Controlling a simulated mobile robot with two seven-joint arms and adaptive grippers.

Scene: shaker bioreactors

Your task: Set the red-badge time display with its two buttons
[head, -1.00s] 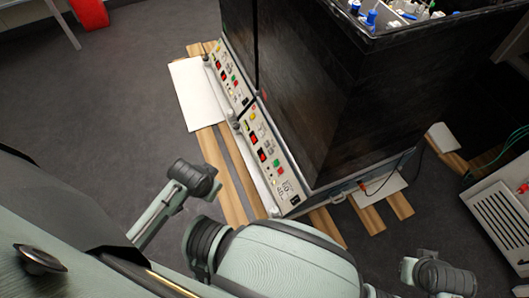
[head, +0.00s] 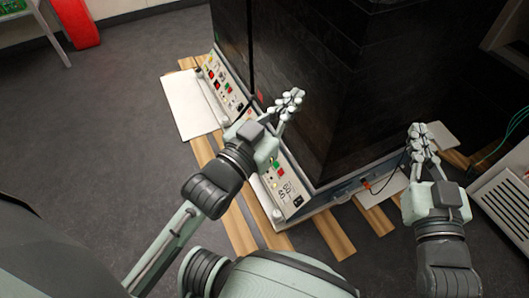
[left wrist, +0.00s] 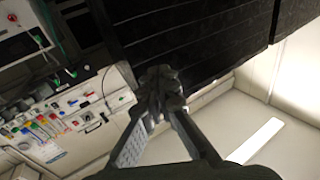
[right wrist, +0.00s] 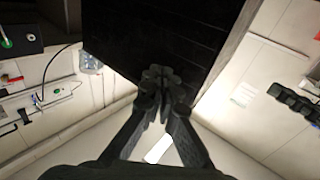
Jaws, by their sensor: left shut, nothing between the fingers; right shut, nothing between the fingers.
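The near shaker's control panel (head: 290,194) runs along the foot of a dark cabinet in the head view. Its lower end shows, with a green and red button area and black markings. My left arm hides its upper part, so I cannot make out the time display or its two buttons. A small red mark (head: 260,97) shows at the panel's far end; I cannot tell whether it is the badge. My left gripper (head: 293,97) is shut and empty, in front of the cabinet in this view. My right gripper (head: 418,130) is shut and empty, right of the cabinet.
A second control panel (head: 224,84) with coloured buttons and red displays lies farther along. The dark cabinet (head: 325,80) stands behind the panels. Wooden slats (head: 335,234) and a white plate (head: 190,105) lie around the base.

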